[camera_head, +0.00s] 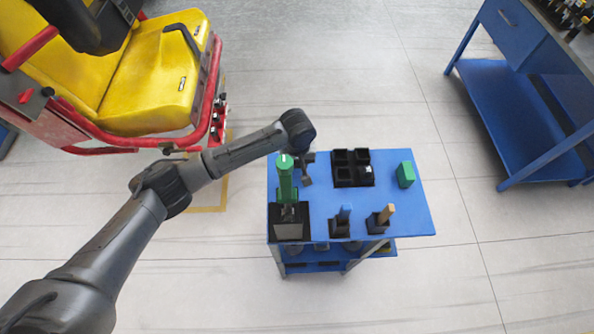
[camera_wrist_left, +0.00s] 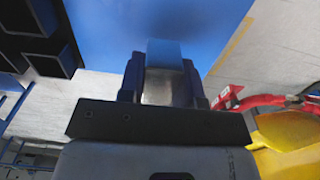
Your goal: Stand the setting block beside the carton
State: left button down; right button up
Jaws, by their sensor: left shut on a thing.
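My left gripper (camera_head: 306,170) is over the back left of the blue cart top. In the left wrist view it is shut on a smooth grey block (camera_wrist_left: 164,88), which I take as the setting block. The block sticks out past the fingers, and its far end looks blue against the blue top. I cannot tell whether it touches the top. The carton looks to be the black box with several square cells (camera_head: 342,177), just right of the gripper. One cell holds something pale. The box also shows at upper left in the wrist view (camera_wrist_left: 50,45). My right gripper is out of view.
A green tool (camera_head: 285,178) stands left of the gripper by a black holder (camera_head: 290,230). Blue-handled (camera_head: 344,213) and tan-handled (camera_head: 387,212) tools stand in black holders in front. A green block (camera_head: 405,174) is at right. The blue top (camera_head: 420,215) is bare at front right.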

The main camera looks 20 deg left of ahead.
aim_at(297, 170)
pick_arm(q)
jog(key=shift+f+b, duration=0.4)
jog(key=shift+f, duration=1.7)
jog(key=shift+f, duration=0.15)
jog(key=c, duration=0.8)
grip_release()
notch_tip(297, 170, up, 11)
jog(key=shift+r+p, duration=0.15)
jog(key=shift+p, duration=0.9)
jog(key=shift+o, duration=1.4)
jog(key=shift+r, duration=0.4)
jog(key=shift+o, duration=1)
